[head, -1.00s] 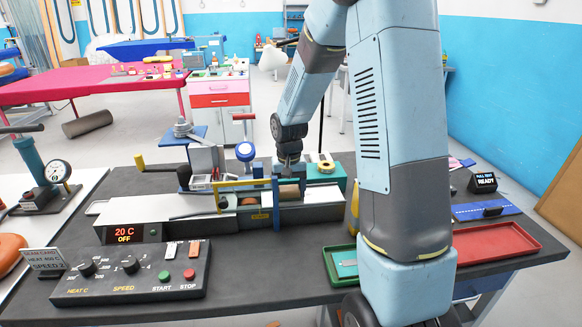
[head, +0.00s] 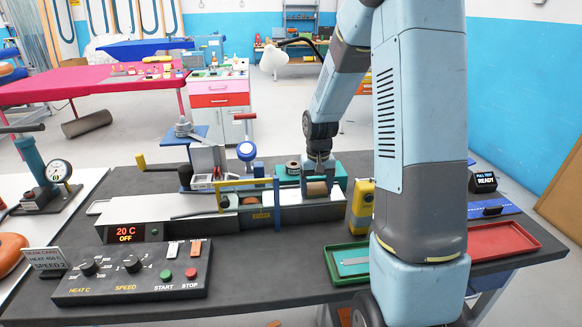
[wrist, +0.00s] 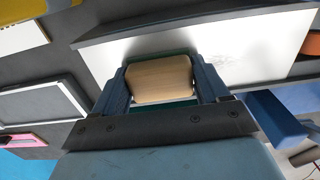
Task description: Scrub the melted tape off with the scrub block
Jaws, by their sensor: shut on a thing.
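My gripper (head: 318,178) is shut on the scrub block (head: 316,188), a tan wooden block with a green pad along its edge. In the wrist view the block (wrist: 160,82) sits between the two fingers. It is at the right end of the long pale machine bed (head: 170,208), right of the blue upright frame. In the wrist view the bright metal surface (wrist: 225,38) under and beside the block shows faint dark smudges. I cannot tell whether these are the melted tape. The block's underside is hidden, so contact cannot be confirmed.
A blue frame (head: 278,205) and an orange roller (head: 250,200) stand left of the gripper. A yellow device (head: 362,205) stands close on the right. A green tray (head: 340,277), a red tray (head: 510,237) and the control box (head: 135,275) lie nearer. The display (head: 130,234) reads 20 C, OFF.

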